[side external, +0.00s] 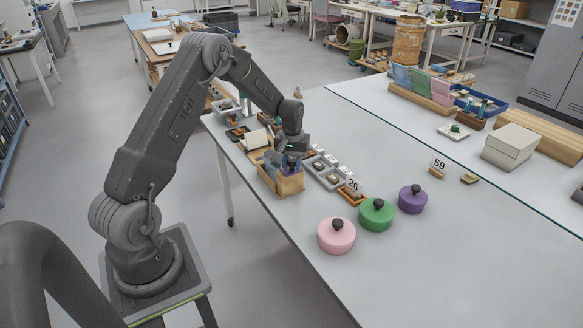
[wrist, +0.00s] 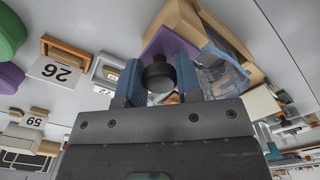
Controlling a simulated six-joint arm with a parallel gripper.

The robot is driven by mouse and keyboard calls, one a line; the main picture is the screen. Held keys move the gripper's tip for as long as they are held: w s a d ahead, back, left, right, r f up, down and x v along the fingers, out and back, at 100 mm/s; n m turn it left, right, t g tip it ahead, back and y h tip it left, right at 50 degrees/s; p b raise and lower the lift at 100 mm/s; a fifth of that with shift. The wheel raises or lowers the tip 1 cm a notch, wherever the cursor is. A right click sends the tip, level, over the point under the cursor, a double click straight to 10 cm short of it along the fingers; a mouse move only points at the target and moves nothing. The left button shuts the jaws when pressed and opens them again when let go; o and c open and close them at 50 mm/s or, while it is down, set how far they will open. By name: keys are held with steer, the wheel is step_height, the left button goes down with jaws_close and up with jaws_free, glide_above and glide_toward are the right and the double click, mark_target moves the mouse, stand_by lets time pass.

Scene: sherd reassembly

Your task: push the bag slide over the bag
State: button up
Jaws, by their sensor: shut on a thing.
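My gripper (wrist: 158,78) points down over a wooden holder (side external: 290,184) near the table's left edge. Its two blue-padded fingers are shut on the black knob of a purple piece (wrist: 167,44), which appears to be the bag slide. A clear, crinkled plastic bag (wrist: 224,68) lies beside the purple piece, within the wooden holder, which also shows in the wrist view (wrist: 182,16). How far the slide covers the bag cannot be told. In the side view my gripper (side external: 290,163) hides most of the slide and the bag.
Pink (side external: 336,236), green (side external: 376,215) and purple (side external: 412,199) round pieces with black knobs stand to the right. A wooden frame with card 26 (side external: 353,186) and grey trays (side external: 325,170) lie close to the holder. The front right of the table is clear.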

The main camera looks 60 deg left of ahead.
steer(key=shift+a, duration=1)
steer(key=o, duration=0.6)
steer(key=shift+r, duration=2.75)
steer(key=shift+r, duration=0.1)
